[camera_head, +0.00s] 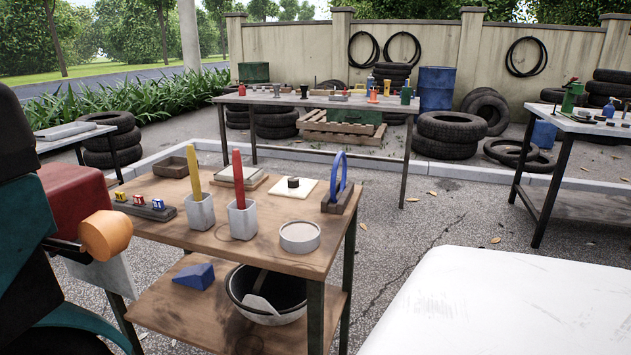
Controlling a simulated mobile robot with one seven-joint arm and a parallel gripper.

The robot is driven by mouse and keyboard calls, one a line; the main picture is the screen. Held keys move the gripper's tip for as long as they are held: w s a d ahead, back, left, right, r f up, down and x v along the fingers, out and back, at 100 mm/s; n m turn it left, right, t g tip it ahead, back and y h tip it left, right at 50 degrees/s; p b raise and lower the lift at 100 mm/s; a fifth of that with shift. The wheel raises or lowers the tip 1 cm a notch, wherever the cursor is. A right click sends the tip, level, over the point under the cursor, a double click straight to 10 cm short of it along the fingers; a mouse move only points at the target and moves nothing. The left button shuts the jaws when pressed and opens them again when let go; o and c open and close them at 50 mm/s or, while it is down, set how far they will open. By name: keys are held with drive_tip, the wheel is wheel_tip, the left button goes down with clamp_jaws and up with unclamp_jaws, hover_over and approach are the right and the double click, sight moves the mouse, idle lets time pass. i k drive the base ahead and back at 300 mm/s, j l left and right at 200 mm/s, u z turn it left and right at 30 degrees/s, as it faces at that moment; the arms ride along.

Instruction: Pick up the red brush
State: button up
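The red brush (238,179) stands upright in the right one of two pale square cups (242,220) on the wooden top of a two-tier cart (230,260). Its upper part sticks out of the cup; its lower end is hidden inside. A yellow brush (195,173) stands, leaning slightly, in the left cup (200,212). No gripper fingers show in this view, and nothing is seen touching the red brush.
Near the cups are a round grey tin (300,236), a blue ring on a stand (340,180), a wooden tray (176,167) and a dark rack with small blocks (145,208). The lower shelf holds a blue wedge (194,276) and a bowl (268,292). Other tables stand behind.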

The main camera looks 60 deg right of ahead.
sight(237, 162)
drive_tip(key=z, duration=1.15)
drive_tip(key=l+u, duration=0.3)
drive_tip(key=l, duration=0.1)
